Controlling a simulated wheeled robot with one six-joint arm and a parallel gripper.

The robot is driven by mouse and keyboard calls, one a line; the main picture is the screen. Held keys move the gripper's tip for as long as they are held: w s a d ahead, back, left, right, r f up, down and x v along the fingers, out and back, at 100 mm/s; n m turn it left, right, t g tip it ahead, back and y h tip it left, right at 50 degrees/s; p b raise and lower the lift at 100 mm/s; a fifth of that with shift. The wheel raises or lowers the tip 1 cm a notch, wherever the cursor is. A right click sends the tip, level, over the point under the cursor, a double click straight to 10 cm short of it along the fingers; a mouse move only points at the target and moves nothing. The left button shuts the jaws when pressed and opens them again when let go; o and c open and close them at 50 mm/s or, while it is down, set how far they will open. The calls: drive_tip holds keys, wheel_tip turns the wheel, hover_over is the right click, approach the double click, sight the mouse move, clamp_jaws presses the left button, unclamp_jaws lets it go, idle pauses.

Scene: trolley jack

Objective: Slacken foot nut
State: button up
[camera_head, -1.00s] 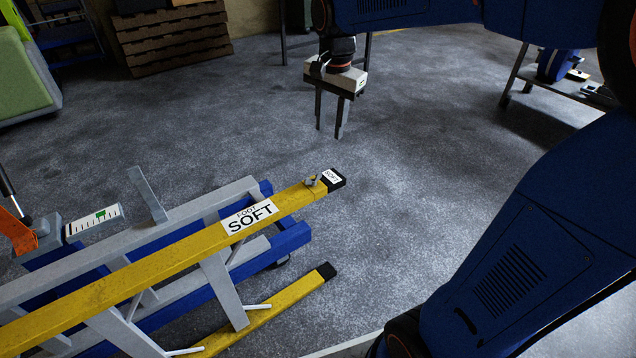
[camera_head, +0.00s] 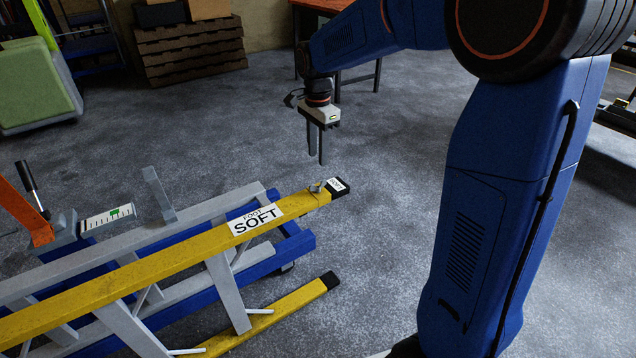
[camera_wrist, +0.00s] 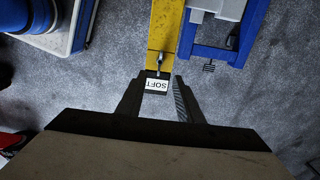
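A blue and grey frame (camera_head: 295,243) lies beside the yellow beam, with a second yellow bar (camera_head: 270,315) below. A grey post (camera_head: 158,192) and an orange lever (camera_head: 25,212) stand at left. Brown crates (camera_head: 190,52) stand at the back.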

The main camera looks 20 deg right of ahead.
sight(318, 187)
wheel_tip(318, 187, down, 12)
drive_tip(key=shift+r, duration=0.25)
idle(0.3)
